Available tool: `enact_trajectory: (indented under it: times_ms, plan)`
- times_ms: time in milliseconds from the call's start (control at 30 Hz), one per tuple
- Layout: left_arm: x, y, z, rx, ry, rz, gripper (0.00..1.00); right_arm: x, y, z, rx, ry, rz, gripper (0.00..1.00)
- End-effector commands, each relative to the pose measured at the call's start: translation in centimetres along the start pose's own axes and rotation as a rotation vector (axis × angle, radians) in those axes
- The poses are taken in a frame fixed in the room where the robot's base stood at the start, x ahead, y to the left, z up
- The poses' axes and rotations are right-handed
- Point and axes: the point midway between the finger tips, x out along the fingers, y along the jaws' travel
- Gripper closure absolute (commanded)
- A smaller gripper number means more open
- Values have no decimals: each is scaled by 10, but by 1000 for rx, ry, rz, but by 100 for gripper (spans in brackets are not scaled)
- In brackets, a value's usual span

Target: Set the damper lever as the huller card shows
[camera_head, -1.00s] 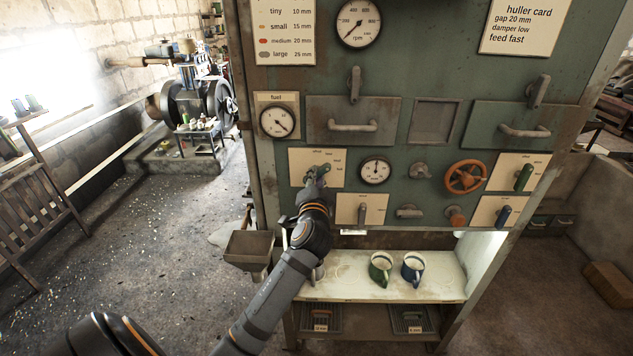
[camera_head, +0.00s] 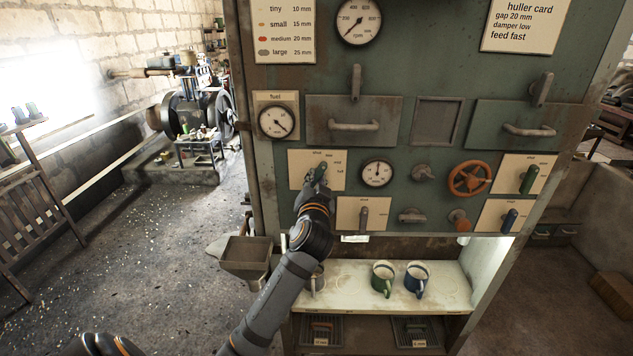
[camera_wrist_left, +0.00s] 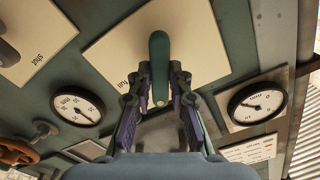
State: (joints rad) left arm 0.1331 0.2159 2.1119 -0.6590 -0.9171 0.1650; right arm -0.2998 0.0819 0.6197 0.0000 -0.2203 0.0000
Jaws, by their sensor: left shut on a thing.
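The huller card (camera_head: 520,27) at the top right reads gap 20 mm, damper low, feed fast. My left gripper (camera_head: 317,184) is at a green lever (camera_head: 320,172) on a cream plate (camera_head: 297,173) at the panel's left. The left wrist view shows the gripper's fingers (camera_wrist_left: 160,90) shut on the green lever (camera_wrist_left: 158,58), near its end. The plate's small print is too small to read in the head view, so I cannot tell which lever is named damper. My right gripper is not in view.
Other plates carry a grey lever (camera_head: 363,219), another green lever (camera_head: 528,180) and a blue lever (camera_head: 509,218). A round gauge (camera_head: 377,172) and an orange handwheel (camera_head: 469,178) are to the right.

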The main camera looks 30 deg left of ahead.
Motion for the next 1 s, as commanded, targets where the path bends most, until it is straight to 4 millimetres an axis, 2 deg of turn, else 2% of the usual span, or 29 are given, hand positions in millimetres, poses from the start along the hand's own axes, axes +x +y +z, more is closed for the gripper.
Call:
enact_trajectory:
  times_ms: [167,200,367,667,767,1000]
  plan:
    - [0,-3,-4,1,10,-5,100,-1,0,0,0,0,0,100]
    - [0,-3,-5,1,10,-5,80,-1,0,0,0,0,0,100]
    - [0,-2,-4,2,8,-4,58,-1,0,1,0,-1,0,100]
    - [-1,-1,-2,1,4,-1,58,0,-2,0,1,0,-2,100]
    - [-12,1,-1,0,3,1,58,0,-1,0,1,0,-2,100]
    - [-58,1,0,-5,1,2,58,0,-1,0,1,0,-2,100]
